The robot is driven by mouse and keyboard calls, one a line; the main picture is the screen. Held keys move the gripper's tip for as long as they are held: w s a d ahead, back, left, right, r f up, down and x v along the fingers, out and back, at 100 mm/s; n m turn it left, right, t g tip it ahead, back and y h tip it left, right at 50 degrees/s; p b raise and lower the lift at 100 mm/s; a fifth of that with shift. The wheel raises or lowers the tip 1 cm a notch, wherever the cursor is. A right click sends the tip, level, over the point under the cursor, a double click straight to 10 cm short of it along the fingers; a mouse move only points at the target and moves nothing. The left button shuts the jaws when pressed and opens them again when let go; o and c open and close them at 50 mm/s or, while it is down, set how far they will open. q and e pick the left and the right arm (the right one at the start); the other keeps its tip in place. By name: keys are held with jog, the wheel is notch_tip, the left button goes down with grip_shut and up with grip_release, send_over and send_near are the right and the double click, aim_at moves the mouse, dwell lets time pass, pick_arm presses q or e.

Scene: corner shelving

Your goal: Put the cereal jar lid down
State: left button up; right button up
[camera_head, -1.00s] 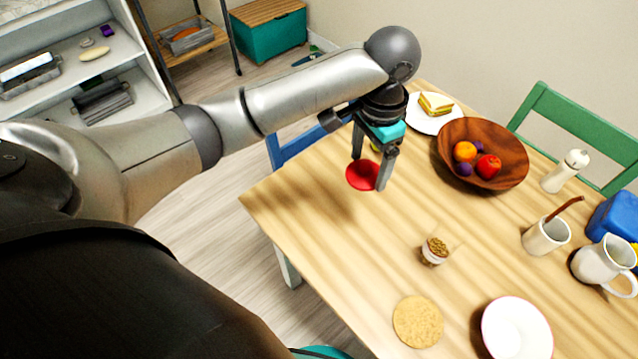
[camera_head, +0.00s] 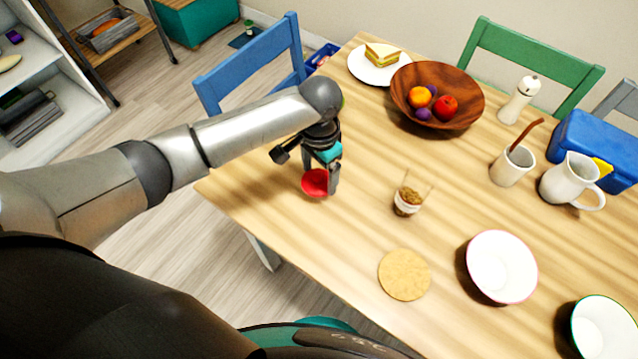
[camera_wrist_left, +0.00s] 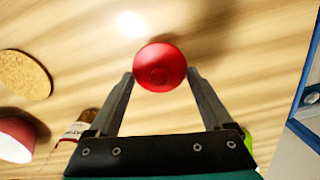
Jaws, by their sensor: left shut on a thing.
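The red round lid (camera_head: 314,183) is between the fingers of my left gripper (camera_head: 321,184), which is shut on it. It is over the near left part of the wooden table, low down; I cannot tell whether it touches the top. In the left wrist view the lid (camera_wrist_left: 160,67) sits between the two fingertips, with a shadow beside it. The clear cereal jar (camera_head: 409,201) stands uncovered to the right of the gripper, with brown cereal in it. My right gripper is not in view.
A cork mat (camera_head: 404,274) and a white bowl with a pink rim (camera_head: 501,267) are toward the front right. A wooden fruit bowl (camera_head: 467,112) and a sandwich plate (camera_head: 362,72) are at the back. The table (camera_head: 345,225) around the lid is clear.

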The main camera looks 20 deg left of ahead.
aim_at(319, 184)
pick_arm(q)
jog(key=shift+f+b, duration=0.65)
jog(key=shift+f, duration=1.4)
jog(key=shift+f, duration=0.15)
jog(key=o, duration=1.1)
notch_tip(319, 184, up, 12)
jog(key=p, duration=0.3)
jog(key=shift+p, duration=0.35)
